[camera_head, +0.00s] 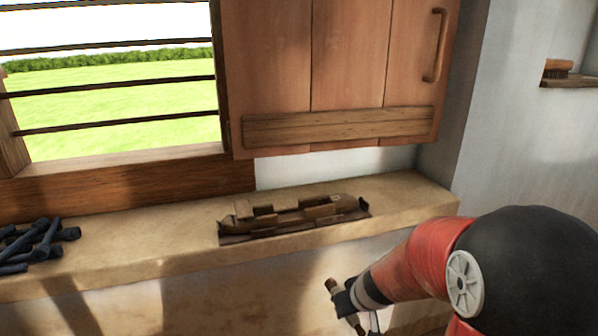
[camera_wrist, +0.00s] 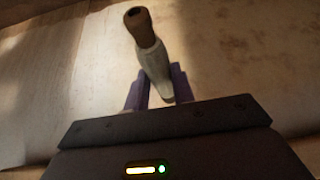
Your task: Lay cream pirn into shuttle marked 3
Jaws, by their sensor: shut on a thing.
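My gripper (camera_wrist: 158,90) is shut on the cream pirn (camera_wrist: 151,57), which has a brown wooden end with a dark hole and a cream wound body. The pirn sticks out beyond the two purple fingers. In the head view my gripper (camera_head: 346,302) is low, in front of the ledge, and the brown end of the pirn (camera_head: 331,285) points up and left. Brown wooden shuttles (camera_head: 295,215) lie close together on the ledge, above and left of my gripper and apart from it. Their numbers are too small to read, so I cannot tell which is marked 3.
The pale stone ledge (camera_head: 150,250) runs under the barred window. Several dark blue pirns (camera_head: 40,243) lie piled at its left end. A wooden cupboard (camera_head: 345,75) hangs above the shuttles. A brush (camera_head: 558,68) sits on a small shelf at right. Ledge space between pile and shuttles is clear.

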